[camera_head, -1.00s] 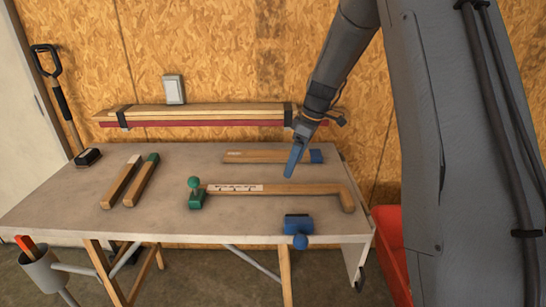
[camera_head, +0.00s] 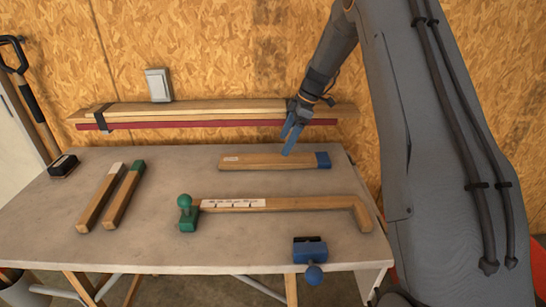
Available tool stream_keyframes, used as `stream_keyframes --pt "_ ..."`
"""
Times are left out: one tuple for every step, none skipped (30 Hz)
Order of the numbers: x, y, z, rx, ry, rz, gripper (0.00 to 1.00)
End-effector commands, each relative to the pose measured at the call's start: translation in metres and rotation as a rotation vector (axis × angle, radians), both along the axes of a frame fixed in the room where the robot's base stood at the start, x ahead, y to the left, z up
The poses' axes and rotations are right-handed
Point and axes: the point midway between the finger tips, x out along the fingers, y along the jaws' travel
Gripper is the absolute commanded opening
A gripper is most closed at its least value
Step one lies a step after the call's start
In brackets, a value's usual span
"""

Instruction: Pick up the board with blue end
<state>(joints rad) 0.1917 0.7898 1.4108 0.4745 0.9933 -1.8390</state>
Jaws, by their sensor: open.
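The board with the blue end (camera_head: 265,161) is a short wooden piece lying flat near the back of the table, its blue end (camera_head: 322,160) at the right and a small pale label near its left end. My gripper (camera_head: 290,145), with blue fingers, points down over the right half of this board, close to its back edge. The fingers are apart and hold nothing. I cannot tell whether the fingertips touch the board. No part of the blue end is hidden.
On the table (camera_head: 150,240), a long board (camera_head: 290,203) with a green clamp (camera_head: 187,213) lies in front. A blue clamp (camera_head: 310,258) sits at the front edge. A white-ended board (camera_head: 100,197) and a green-ended board (camera_head: 124,196) lie left. Planks (camera_head: 200,110) hang behind.

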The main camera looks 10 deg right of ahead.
Motion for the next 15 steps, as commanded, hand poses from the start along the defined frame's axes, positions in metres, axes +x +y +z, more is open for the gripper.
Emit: stream_keyframes --pt "0.000 0.003 -0.004 0.001 0.003 0.001 0.80" --pt "0.000 0.004 -0.006 0.002 0.003 0.001 0.80" --pt "0.000 0.006 -0.010 0.002 0.003 0.002 0.80" --pt "0.000 0.008 -0.014 0.002 0.003 0.002 0.80" --pt "0.001 0.010 -0.016 0.002 0.003 0.003 0.80" --pt "0.001 0.012 -0.019 0.001 0.002 0.004 0.80" --pt "0.001 0.013 -0.021 0.001 0.002 0.004 0.80" --pt "0.001 0.014 -0.023 0.000 0.002 0.004 0.80" --pt "0.002 0.015 -0.026 0.000 0.002 0.004 0.80" --pt "0.002 0.017 -0.029 0.001 0.003 0.003 0.80" --pt "0.002 0.018 -0.032 0.000 0.002 0.004 0.80" --pt "0.003 0.020 -0.037 0.001 0.004 0.004 0.80" --pt "0.004 0.022 -0.040 0.001 0.003 0.005 0.80" --pt "0.004 0.024 -0.043 0.000 0.002 0.004 0.80" --pt "0.005 0.026 -0.048 0.001 0.003 0.003 0.80"
